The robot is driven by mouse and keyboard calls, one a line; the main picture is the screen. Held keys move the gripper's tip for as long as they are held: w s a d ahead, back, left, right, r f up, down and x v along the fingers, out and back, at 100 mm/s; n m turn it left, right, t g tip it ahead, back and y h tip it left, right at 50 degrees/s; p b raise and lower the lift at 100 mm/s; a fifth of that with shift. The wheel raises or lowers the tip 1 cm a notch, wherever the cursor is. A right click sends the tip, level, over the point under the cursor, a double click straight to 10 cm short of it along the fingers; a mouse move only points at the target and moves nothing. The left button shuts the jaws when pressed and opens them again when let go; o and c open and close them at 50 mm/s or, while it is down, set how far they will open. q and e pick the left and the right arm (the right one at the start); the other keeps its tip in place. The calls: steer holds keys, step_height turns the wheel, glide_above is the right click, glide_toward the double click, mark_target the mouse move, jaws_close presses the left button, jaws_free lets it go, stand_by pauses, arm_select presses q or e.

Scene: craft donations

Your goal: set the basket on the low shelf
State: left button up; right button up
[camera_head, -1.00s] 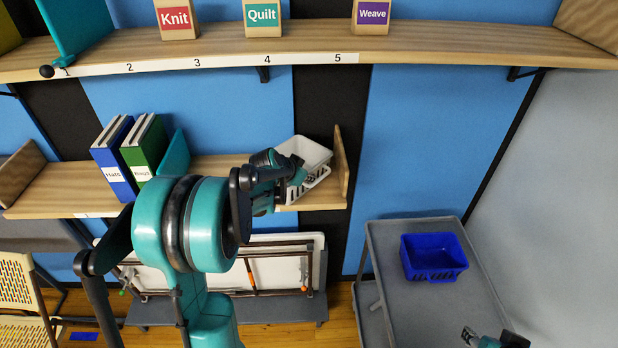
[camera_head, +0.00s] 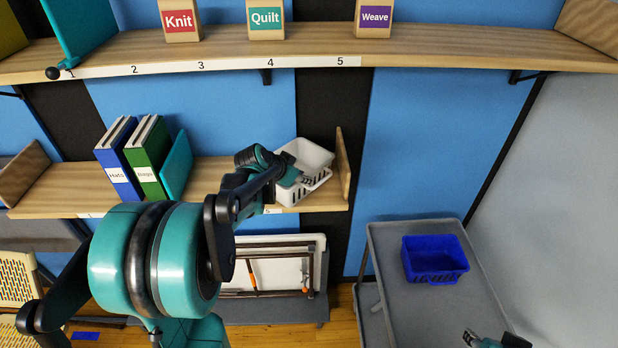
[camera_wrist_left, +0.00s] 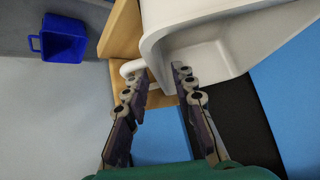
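The white basket (camera_head: 312,157) is at the right end of the low shelf (camera_head: 60,190), close beside the wooden end panel. In the head view it looks set on the board, turned at an angle; its underside is partly hidden. My left gripper (camera_head: 298,182) is at the basket's near left side. In the left wrist view its two fingers (camera_wrist_left: 158,85) stand apart with a gap between them, the tips close to the white basket wall (camera_wrist_left: 210,60) and a rounded handle piece. My right gripper (camera_head: 490,341) shows only partly at the bottom edge, low by the grey cart.
Blue and green binders (camera_head: 148,158) and a teal bookend stand left on the low shelf. An upper shelf (camera_head: 430,45) holds Knit, Quilt and Weave blocks. A blue basket (camera_head: 435,258) sits on the grey cart (camera_head: 390,250). A wooden end panel (camera_head: 342,170) closes the shelf's right end.

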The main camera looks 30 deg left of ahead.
arm_select(q)
steer(key=d+v, duration=0.1)
steer(key=v, duration=0.4)
steer(key=s+d+f+n+g+y, duration=0.1)
steer(key=s+d+f+n, duration=0.2)
steer(key=s+d, duration=1.5)
steer(key=s, duration=0.2)
steer(key=shift+s+d+g, duration=0.2)
steer(key=shift+s+g, duration=0.15)
steer(key=shift+g, duration=0.05)
steer(key=shift+f, duration=0.2)
step_height(320, 180, down, 20)
steer(key=b, duration=1.9)
steer(key=shift+r, duration=0.15)
